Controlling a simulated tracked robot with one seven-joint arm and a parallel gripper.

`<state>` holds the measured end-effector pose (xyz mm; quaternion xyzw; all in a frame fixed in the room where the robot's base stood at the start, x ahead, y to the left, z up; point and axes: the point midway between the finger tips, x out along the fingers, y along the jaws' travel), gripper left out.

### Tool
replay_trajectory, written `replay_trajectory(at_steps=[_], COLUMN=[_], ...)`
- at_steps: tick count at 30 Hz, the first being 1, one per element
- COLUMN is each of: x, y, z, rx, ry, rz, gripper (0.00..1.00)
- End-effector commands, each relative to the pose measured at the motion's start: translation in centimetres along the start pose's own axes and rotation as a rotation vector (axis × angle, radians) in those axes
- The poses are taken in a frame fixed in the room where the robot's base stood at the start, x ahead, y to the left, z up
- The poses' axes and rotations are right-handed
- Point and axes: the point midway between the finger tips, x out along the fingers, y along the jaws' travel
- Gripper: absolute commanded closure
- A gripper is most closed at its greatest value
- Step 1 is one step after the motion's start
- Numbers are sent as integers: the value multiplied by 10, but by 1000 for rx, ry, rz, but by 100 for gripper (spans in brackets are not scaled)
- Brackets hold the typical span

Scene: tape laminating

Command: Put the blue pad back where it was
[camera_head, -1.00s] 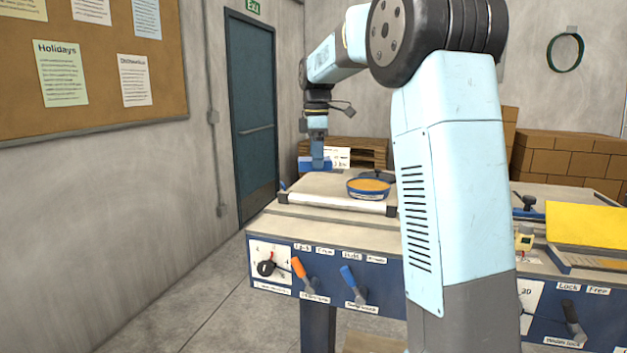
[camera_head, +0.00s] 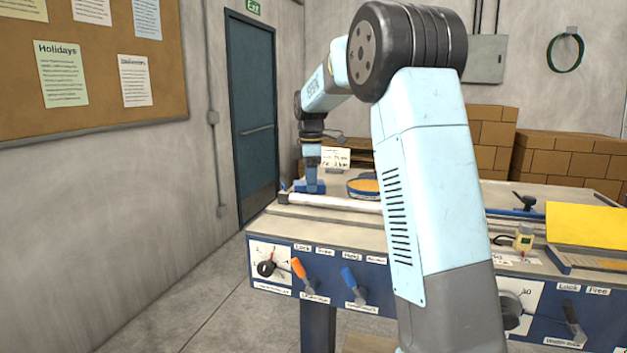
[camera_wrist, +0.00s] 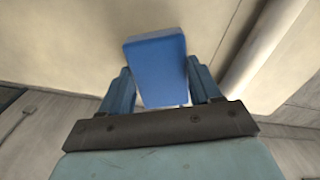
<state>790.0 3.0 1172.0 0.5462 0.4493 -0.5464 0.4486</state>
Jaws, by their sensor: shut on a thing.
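The blue pad (camera_wrist: 155,68) is between the two fingers of my gripper (camera_wrist: 160,95) in the wrist view, and my gripper is shut on it. In the head view my gripper (camera_head: 312,186) points down at the far left of the workbench (camera_head: 330,218), with the blue pad (camera_head: 301,187) at its tips. The pad is close to the bench top, behind the left end of the white roller (camera_head: 330,202). I cannot tell whether the pad touches the surface.
A round blue container with orange contents (camera_head: 364,186) stands right of my gripper, partly hidden by my arm. The bench front has an orange lever (camera_head: 299,268) and a blue lever (camera_head: 349,278).

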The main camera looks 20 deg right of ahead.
Motion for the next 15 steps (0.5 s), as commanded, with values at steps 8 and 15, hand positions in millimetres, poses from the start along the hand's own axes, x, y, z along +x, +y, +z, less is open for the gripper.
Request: replay_trajectory(at_steps=[8,15], x=[1,1], y=[0,0], z=[0,1], rx=[1,1], ry=[0,0], rz=[0,0], gripper=[24,12])
